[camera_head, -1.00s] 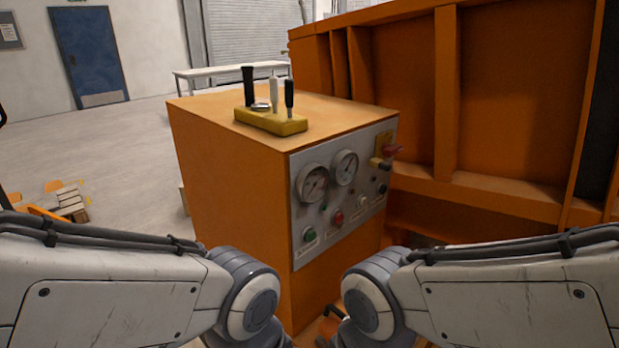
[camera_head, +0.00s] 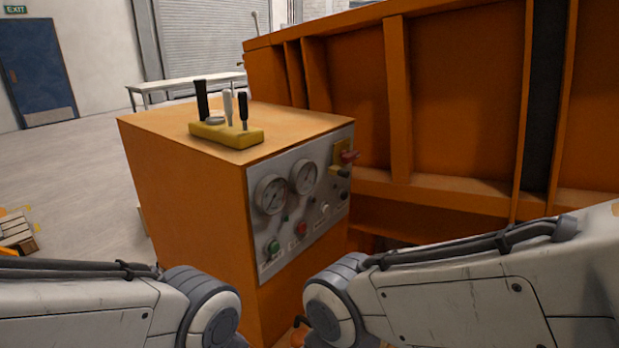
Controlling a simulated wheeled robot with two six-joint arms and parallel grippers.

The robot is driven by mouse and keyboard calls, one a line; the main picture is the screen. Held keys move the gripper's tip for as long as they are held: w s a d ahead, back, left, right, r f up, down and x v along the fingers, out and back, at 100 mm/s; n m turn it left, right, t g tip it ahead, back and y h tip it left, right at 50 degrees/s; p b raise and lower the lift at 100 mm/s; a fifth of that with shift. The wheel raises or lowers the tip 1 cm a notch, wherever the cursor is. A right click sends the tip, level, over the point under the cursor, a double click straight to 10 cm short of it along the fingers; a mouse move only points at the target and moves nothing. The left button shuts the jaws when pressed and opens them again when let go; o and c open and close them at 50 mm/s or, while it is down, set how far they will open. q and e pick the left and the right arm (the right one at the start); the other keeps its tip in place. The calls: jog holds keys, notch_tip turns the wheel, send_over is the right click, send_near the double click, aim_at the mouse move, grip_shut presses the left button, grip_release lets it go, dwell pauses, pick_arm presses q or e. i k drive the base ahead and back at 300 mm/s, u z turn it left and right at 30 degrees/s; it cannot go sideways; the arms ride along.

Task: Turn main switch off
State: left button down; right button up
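The panel also carries two round gauges, a green button (camera_head: 273,247), a red button (camera_head: 301,229) and small dark knobs. The panel is on the right-hand face of an orange cabinet (camera_head: 190,205). Both my arms reach in from the lower corners, below and in front of the cabinet. Neither gripper's fingertips are in view.
A yellow lever block (camera_head: 226,135) with upright black and white levers stands on the cabinet top. A large orange ribbed steel structure (camera_head: 450,100) stands close behind and to the right. A white table (camera_head: 180,84) is at the back. Open floor (camera_head: 75,165) lies to the left.

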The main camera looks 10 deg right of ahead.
aim_at(346, 157)
jog(key=k, duration=0.55)
jog(key=z, duration=0.6)
jog(key=i, duration=0.9)
jog(key=u, duration=0.3)
